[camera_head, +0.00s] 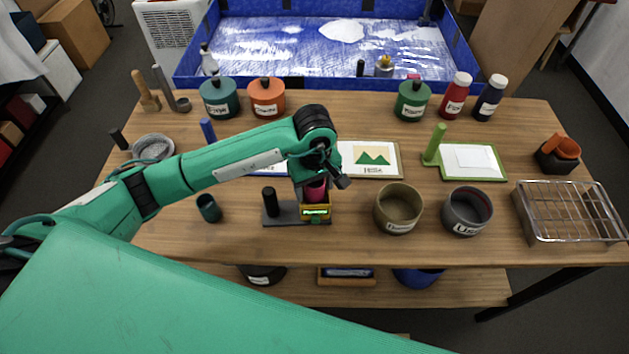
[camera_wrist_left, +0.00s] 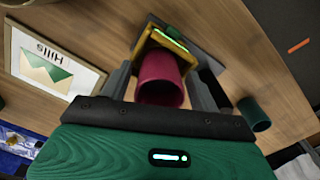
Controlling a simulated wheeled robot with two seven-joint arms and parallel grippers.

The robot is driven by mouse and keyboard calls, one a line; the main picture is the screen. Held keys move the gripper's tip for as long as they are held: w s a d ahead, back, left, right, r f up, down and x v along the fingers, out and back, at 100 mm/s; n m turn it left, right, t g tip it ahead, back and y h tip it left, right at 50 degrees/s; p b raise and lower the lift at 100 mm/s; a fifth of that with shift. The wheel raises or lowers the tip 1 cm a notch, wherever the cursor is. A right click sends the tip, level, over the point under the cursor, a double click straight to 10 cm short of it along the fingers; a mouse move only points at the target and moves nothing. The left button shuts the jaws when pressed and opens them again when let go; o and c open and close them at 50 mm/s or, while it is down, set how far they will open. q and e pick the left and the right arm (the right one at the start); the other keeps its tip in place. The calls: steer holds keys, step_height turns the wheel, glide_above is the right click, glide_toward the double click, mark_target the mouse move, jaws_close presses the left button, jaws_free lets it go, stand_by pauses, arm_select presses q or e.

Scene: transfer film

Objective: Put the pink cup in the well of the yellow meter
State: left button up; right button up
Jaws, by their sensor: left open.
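The pink cup (camera_head: 315,191) stands at the yellow meter (camera_head: 317,213), with its lower end seeming to sit inside the meter's yellow frame. The meter, with a lit green display, is on a dark base with a black post. In the left wrist view the cup (camera_wrist_left: 161,80) meets the yellow frame (camera_wrist_left: 186,41); how deep it sits is hidden. My left gripper (camera_head: 317,183) is open above the meter. Its fingers lie on either side of the cup, with gaps visible in the left wrist view (camera_wrist_left: 165,72). My right gripper is not in view.
A small teal cup (camera_head: 208,208) stands left of the meter. An olive bowl (camera_head: 398,209) and a grey bowl (camera_head: 467,211) stand to its right. A wire rack (camera_head: 570,213) is at the far right. Picture boards lie behind, near a framed picture (camera_head: 371,159).

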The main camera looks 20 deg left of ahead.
arm_select(q)
steer(key=shift+r, duration=0.35)
step_height(320, 180, up, 12)
steer(key=b, duration=0.4)
steer(key=shift+f+b, duration=0.2)
steer(key=shift+b, duration=0.15)
